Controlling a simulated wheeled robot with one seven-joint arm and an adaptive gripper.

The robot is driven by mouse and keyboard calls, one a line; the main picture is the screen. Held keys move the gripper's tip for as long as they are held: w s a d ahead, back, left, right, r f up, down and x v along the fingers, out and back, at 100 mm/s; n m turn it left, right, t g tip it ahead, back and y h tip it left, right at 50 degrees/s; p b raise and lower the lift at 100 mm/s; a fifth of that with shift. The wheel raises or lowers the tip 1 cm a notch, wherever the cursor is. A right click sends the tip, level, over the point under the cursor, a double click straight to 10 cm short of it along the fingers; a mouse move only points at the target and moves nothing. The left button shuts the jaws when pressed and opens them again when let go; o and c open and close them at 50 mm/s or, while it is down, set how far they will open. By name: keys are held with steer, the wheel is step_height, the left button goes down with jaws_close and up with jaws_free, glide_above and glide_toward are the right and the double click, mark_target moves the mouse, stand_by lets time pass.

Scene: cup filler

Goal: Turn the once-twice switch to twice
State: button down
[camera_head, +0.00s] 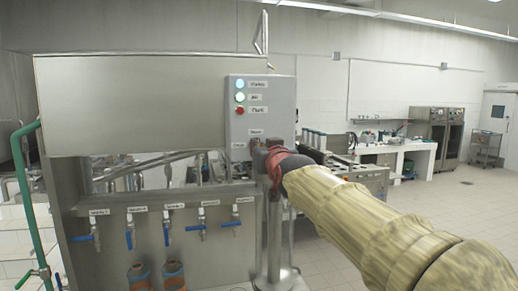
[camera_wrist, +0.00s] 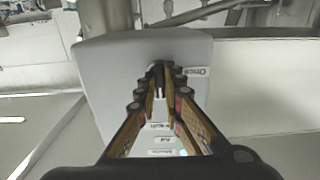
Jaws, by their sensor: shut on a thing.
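The once-twice switch is on the lower part of the grey control box (camera_head: 285,110). My gripper (camera_head: 259,146) reaches in from the right and covers the switch in the head view. In the wrist view, the fingers of my gripper (camera_wrist: 165,70) converge and are shut on the dark switch, which is mostly hidden between the tips. The "Once" label (camera_wrist: 198,71) shows upside down beside the fingertips. The head view shows a small label (camera_head: 238,145) left of my gripper. The "Twice" label cannot be made out, and I cannot tell the switch's angle.
A steel tank (camera_head: 130,105) adjoins the box on the left. Several blue-handled valves (camera_head: 130,238) sit below. The floor (camera_head: 465,215) at right is open.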

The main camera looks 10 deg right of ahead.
steer(key=c, duration=1.9)
jaws_free()
steer(key=s, duration=1.2)
